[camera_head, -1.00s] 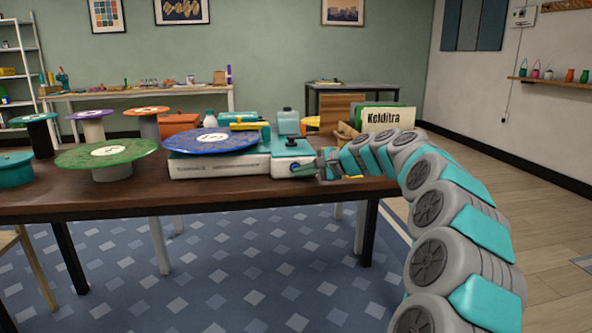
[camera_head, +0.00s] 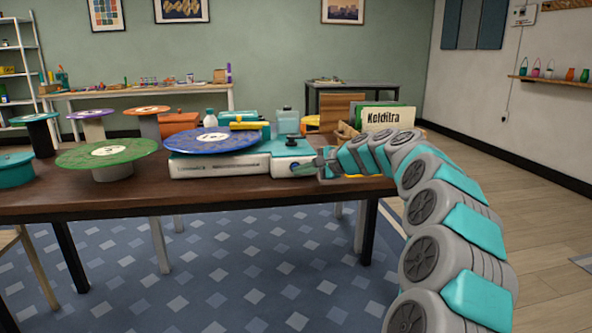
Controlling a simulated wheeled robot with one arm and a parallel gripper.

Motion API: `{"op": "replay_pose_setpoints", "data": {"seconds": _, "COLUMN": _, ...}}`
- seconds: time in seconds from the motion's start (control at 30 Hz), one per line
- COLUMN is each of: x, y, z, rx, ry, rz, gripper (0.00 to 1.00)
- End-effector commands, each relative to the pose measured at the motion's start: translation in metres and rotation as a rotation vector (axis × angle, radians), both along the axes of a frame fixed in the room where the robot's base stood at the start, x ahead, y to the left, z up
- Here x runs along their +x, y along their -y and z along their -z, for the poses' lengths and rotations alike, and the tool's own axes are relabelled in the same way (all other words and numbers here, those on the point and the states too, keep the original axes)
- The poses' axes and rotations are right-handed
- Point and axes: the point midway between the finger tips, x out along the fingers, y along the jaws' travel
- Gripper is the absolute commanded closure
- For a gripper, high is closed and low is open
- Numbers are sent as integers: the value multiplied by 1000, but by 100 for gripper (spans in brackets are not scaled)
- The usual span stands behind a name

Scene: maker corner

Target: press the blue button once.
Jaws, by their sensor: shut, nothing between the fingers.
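A white and teal machine (camera_head: 215,165) with a large blue disc (camera_head: 211,140) on top stands near the front edge of the brown table (camera_head: 140,198). My gripper (camera_head: 309,165) is shut and empty, pointing left at the right end of the machine's front face. Its tips overlap that face in the picture; I cannot tell whether they touch it. A small blue-green patch (camera_head: 302,169) shows by the tips. The blue button is not clearly seen, and the gripper may cover it. A small dark knob (camera_head: 291,143) sits on the teal top above.
A green disc stand (camera_head: 108,153) and several other round stands are left of the machine. A yellow piece (camera_head: 249,125) lies behind the blue disc. A wooden box of files with a "Kelditra" card (camera_head: 388,117) stands behind my arm.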

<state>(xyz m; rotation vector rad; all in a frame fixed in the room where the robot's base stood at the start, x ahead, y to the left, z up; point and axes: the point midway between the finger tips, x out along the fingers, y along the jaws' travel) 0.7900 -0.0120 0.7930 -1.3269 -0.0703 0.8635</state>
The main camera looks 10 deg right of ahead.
Motion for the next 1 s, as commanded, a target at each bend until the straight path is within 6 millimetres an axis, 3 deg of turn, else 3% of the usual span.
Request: {"op": "replay_pose_setpoints", "data": {"seconds": 1.0, "x": -27, "y": 0, "z": 1, "rx": 1, "ry": -1, "rz": 1, "gripper": 100}}
